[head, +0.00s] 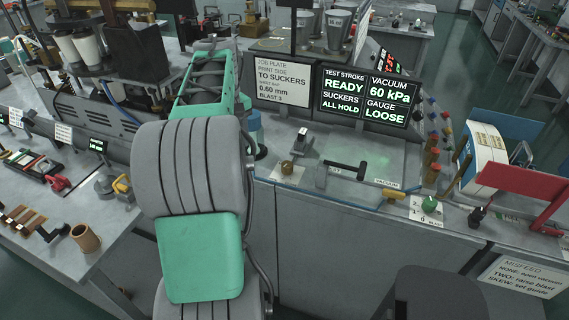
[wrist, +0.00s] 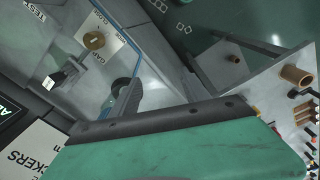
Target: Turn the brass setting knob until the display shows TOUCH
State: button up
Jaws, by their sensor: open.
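The brass setting knob (head: 287,167) stands on a small white card on the grey bench top, right of my arm. In the wrist view the brass knob (wrist: 95,40) is at the upper left, on a card marked GAP. The display (head: 370,97) reads READY, 60 kPa and GAUGE LOOSE. In the head view my arm hides most of the gripper.
A black lever handle (head: 347,170) and a small block with a white top (head: 303,145) stand near the knob. A green knob (head: 429,204) is further right. A brown cup (head: 86,238) stands on the left bench. The job plate (head: 283,80) stands behind.

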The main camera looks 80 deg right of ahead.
jog(key=m, duration=0.2)
send_over(287, 164)
notch_tip(287, 164, down, 2)
jog(key=shift+s+f+y, duration=0.1)
jog(key=shift+f+y, duration=0.05)
jog(key=shift+y, duration=0.15)
notch_tip(287, 164, down, 7)
jog(key=shift+f+p, duration=0.2)
jog(key=shift+p, duration=0.25)
grip_shut()
